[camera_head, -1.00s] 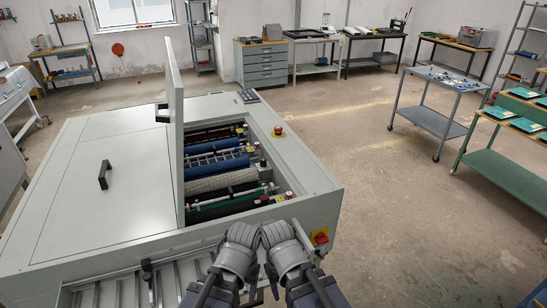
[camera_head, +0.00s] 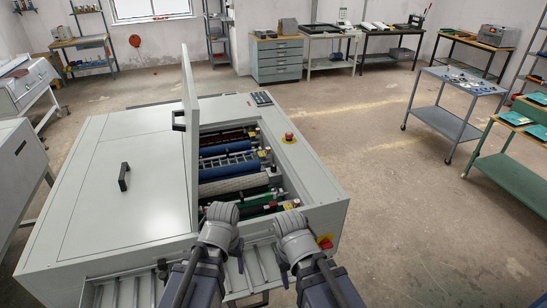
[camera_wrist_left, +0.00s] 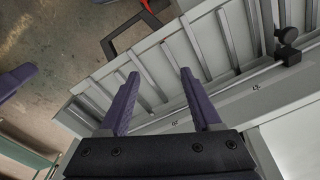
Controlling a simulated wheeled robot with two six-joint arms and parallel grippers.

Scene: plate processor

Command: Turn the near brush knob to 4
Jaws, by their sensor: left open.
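The plate processor (camera_head: 110,205) stands in front of me with its lid (camera_head: 190,150) raised and its rollers exposed. Small red-topped knobs sit along the right end of the rollers; the nearest one that shows is a knob (camera_head: 292,204) just above my right wrist. The pictures are too small to read any number or pointer. My left gripper (camera_head: 240,262) is over the machine's near edge, apart from the knobs. In the left wrist view its two purple fingers (camera_wrist_left: 160,92) are spread and empty above the slatted tray. My right gripper (camera_head: 283,272) is beside it, its fingers mostly hidden.
A red emergency button (camera_head: 289,137) is on the top right of the machine, and a red switch (camera_head: 325,242) is on its near right corner. The slatted tray (camera_head: 130,290) juts out at the front. The floor (camera_head: 400,230) to the right is clear; a grey trolley (camera_head: 445,112) stands beyond.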

